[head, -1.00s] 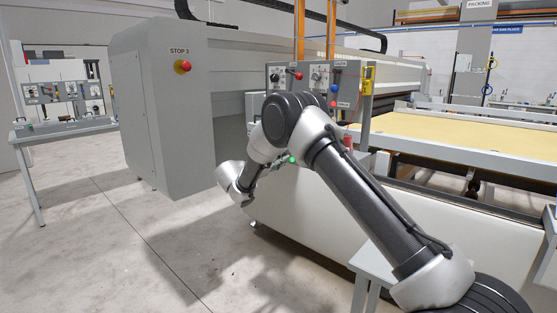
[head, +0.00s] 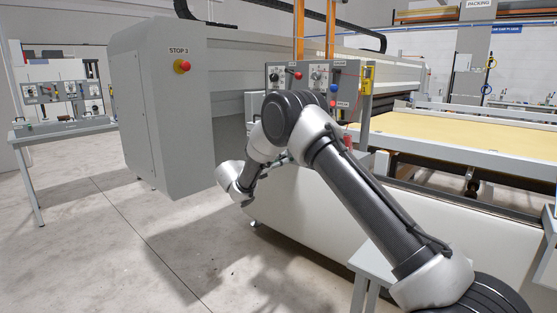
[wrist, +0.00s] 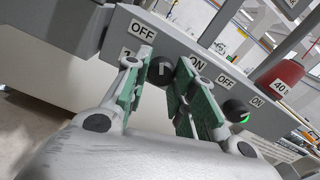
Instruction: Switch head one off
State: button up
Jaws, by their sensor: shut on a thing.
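In the wrist view, a dark knob (wrist: 161,69) with a white mark sits on the grey panel (wrist: 180,38), below an OFF label and an ON label. A partly covered label "1" is beside it. My gripper (wrist: 163,82) has its two green-padded fingers on either side of this knob and is shut on it. No green glow shows around this knob. I cannot tell exactly which label its mark points to. A second knob (wrist: 234,111) to the right, with its own OFF and ON labels, shows a green glow. In the head view my arm hides the knobs.
A red part (wrist: 281,75) stands right of the knobs in the wrist view. In the head view, an upper control panel (head: 313,82) with red and blue knobs is above my wrist. A grey cabinet (head: 160,110) with a red stop button (head: 182,66) stands left. The floor at left is open.

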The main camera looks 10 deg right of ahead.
jog(key=shift+n, duration=0.3)
jog(key=o, duration=1)
jog(key=shift+a, duration=0.1)
jog(key=v, duration=1.2)
